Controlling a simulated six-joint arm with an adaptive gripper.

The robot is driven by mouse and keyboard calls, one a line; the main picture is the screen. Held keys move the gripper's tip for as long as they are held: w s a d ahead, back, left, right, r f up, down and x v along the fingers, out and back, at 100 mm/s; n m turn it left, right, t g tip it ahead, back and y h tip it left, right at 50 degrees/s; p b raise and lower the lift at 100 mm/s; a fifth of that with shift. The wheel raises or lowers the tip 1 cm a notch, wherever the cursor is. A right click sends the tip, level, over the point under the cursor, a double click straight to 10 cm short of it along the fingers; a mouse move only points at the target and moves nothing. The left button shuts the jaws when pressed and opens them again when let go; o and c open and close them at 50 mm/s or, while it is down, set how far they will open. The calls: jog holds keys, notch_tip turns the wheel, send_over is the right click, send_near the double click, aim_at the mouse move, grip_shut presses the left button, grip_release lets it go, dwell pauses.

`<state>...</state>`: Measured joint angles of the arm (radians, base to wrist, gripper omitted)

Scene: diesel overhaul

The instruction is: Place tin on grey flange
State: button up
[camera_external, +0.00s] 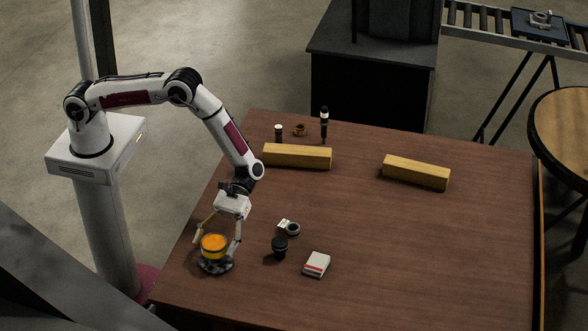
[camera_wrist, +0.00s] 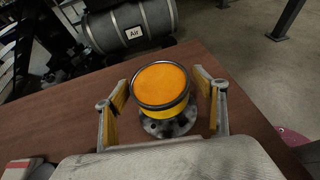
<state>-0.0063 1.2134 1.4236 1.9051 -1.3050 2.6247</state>
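The tin (camera_external: 213,245) is a short round can with an orange top and yellow side. It sits on the grey flange (camera_external: 217,267) at the near left of the table, and in the wrist view the tin (camera_wrist: 162,87) covers much of the flange (camera_wrist: 170,125), whose rim with holes shows below it. My gripper (camera_external: 217,239) is around the tin with its fingers apart. In the wrist view my gripper (camera_wrist: 166,97) shows a gap between each yellow-padded finger and the tin.
A black cap-like part (camera_external: 280,246), a small ring (camera_external: 293,229) and a white-red box (camera_external: 317,264) stand to the right. Two wooden blocks (camera_external: 297,156) (camera_external: 415,172) lie further back. Small items, including a dark bottle (camera_external: 324,123), stand at the back edge. The right of the table is clear.

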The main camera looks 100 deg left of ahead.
jog(key=shift+r, duration=0.15)
jog(key=v, duration=1.2)
dwell(0.6)
